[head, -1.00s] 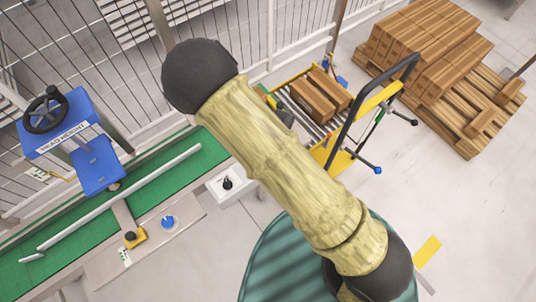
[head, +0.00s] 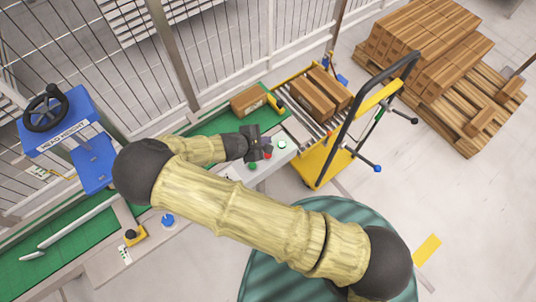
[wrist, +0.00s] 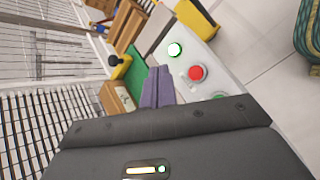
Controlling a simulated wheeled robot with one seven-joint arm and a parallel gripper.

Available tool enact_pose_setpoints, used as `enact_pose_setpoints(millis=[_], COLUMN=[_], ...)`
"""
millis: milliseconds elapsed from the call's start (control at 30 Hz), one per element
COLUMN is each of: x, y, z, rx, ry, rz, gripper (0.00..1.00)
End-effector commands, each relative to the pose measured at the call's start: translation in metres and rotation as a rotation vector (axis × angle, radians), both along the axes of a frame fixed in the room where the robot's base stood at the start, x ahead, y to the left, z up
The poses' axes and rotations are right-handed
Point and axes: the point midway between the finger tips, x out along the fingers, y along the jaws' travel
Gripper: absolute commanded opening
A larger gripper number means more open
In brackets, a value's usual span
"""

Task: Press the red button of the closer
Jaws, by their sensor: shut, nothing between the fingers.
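A pale control panel (head: 284,155) stands beside the conveyor. Its red button (head: 267,155) is partly hidden behind my gripper in the head view and shows clearly in the wrist view (wrist: 196,73). A white-lit button (wrist: 174,49) and a green button (wrist: 220,96) sit on either side of it. My gripper (head: 262,143) is over the panel, close to the red button; I cannot tell the exact height. Its fingers (wrist: 157,76) are shut and empty, to the left of the red button in the wrist view. The blue machine head (head: 66,125) marked HEAD HEIGHT stands at the left.
A cardboard box (head: 248,101) lies on the green belt (head: 215,123), behind my gripper. A wire fence runs behind the conveyor. A loaded pallet (head: 470,120) stands far right, with clear floor before it.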

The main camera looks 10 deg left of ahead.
Motion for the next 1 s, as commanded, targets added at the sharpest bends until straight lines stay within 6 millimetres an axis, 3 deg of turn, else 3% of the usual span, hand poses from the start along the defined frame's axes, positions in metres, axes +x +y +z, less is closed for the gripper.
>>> enact_pose_setpoints(millis=[533, 1000], x=[0.000, 0.000], y=[0.000, 0.000], z=[-0.069, -0.077], rx=[0.000, 0.001], ry=[0.001, 0.001], rz=[-0.001, 0.000], gripper=[0.00, 0.00])
